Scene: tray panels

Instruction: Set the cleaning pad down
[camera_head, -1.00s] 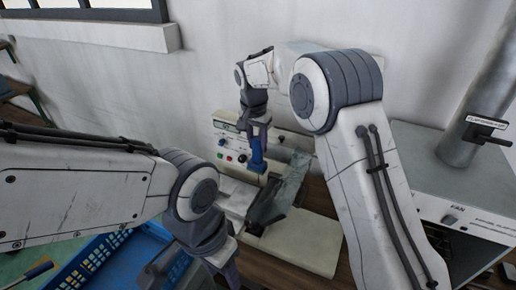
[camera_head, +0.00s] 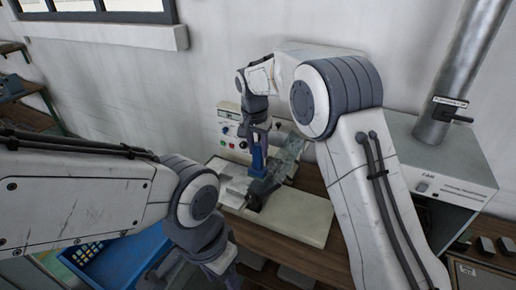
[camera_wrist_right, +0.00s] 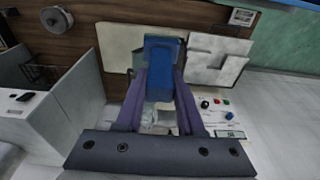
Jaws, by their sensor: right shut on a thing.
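The cleaning pad appears to be the blue block (camera_head: 258,158) held in my right gripper (camera_head: 258,148). In the right wrist view the blue block (camera_wrist_right: 163,62) sits between the two purple-grey fingers of my right gripper (camera_wrist_right: 162,72), which is shut on it. In the head view it is over the pale benchtop machine (camera_head: 290,213), beside a dark part and a clear guard (camera_head: 287,158). I cannot tell whether it touches the machine. My left gripper (camera_head: 218,262) is at the bottom, away from the machine; its fingertips are not clear.
A control panel with knobs (camera_head: 229,128) stands behind the machine. A grey box marked FAN (camera_head: 428,185) with a pipe is at the right. A blue crate (camera_head: 120,262) is at the lower left, partly behind my left arm. A wall rises behind the bench.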

